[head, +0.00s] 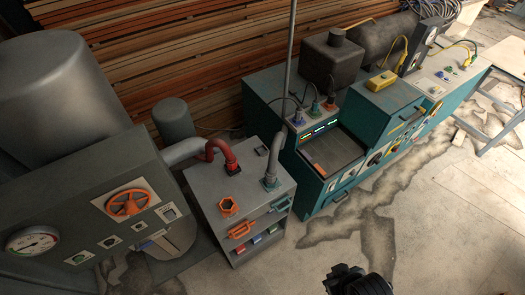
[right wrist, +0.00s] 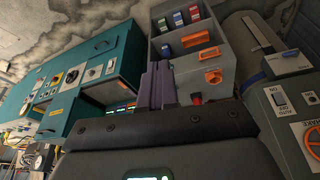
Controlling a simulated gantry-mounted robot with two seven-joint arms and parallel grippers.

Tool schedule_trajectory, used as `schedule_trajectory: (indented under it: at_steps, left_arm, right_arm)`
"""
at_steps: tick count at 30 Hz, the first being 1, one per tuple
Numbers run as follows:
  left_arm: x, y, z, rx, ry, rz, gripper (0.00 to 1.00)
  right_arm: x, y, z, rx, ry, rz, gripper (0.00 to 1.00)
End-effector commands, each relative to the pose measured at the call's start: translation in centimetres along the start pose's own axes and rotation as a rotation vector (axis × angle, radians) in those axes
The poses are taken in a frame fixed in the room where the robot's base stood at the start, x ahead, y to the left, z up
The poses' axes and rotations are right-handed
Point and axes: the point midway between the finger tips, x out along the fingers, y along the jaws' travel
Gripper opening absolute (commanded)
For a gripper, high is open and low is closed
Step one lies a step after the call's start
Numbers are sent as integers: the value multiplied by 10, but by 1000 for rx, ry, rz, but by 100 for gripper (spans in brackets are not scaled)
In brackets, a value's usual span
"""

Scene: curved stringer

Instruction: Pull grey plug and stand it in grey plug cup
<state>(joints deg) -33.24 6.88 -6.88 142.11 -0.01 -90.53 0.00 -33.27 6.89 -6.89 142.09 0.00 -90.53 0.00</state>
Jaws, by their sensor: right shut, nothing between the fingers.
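I cannot tell for certain which is the grey plug. No grey plug cup can be made out clearly. My right gripper (head: 357,281) is at the bottom edge of the head view, over the floor and apart from the bench. In the right wrist view its fingers (right wrist: 158,66) are together and empty. My left gripper is not in view.
A grey cabinet (head: 225,188) carries a red bent pipe (head: 222,152), an orange hexagonal ring (head: 228,207) and a grey bent pipe on a teal flange (head: 271,178). A boiler panel with an orange handwheel (head: 130,203) stands left. The floor in front of the bench is clear.

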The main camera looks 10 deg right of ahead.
Motion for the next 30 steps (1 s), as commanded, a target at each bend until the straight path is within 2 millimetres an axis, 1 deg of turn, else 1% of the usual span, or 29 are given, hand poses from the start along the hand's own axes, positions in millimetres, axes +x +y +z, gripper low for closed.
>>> schedule_trajectory:
  at_steps: [5,6,19,27,30]
  left_arm:
    - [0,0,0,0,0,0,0]
    - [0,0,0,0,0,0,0]
    - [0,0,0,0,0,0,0]
    - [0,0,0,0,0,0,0]
    - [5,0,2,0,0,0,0]
  right_arm:
    - [0,0,0,0,0,0,0]
    - [0,0,0,0,0,0,3]
    - [0,0,0,0,0,0,69]
    - [0,0,-2,2,4,1,69]
    - [7,4,-6,13,23,5,69]
